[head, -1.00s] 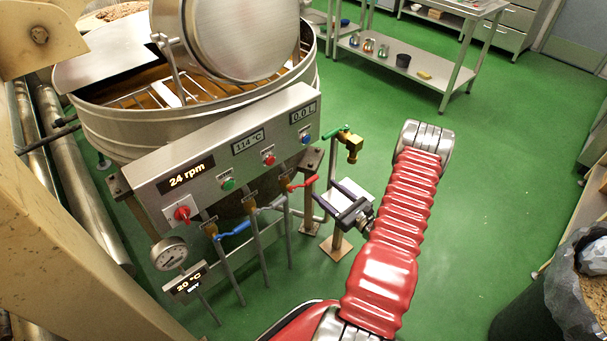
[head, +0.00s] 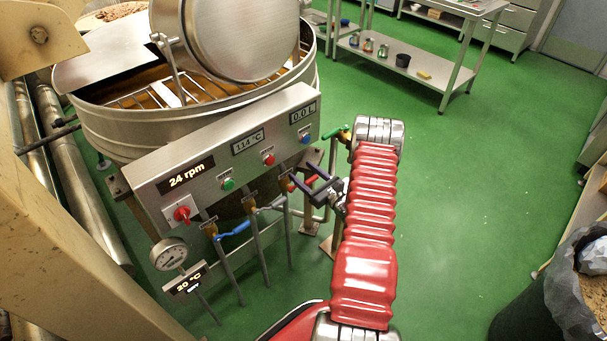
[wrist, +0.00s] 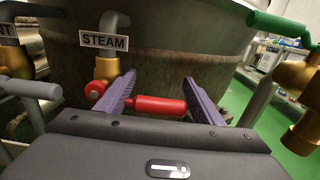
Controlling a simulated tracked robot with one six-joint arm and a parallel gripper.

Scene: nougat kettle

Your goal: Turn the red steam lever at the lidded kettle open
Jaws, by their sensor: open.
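The lidded kettle (head: 190,132) stands at the upper left in the head view, its round lid (head: 238,38) tilted up. The red steam lever (wrist: 158,106) lies roughly level under the STEAM sign (wrist: 103,41) in the wrist view, on a brass valve (wrist: 106,69). My gripper (wrist: 157,82) is open, with its purple fingers on either side of the lever's red handle. I cannot tell whether a finger touches it. In the head view my gripper (head: 308,178) is at the lever (head: 292,185), partly covering it.
A blue lever (head: 234,229) and a grey lever (head: 271,204) sit left of the red one. A green-handled brass valve (wrist: 285,28) stands close on the right in the wrist view. The control panel (head: 225,150) is above.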

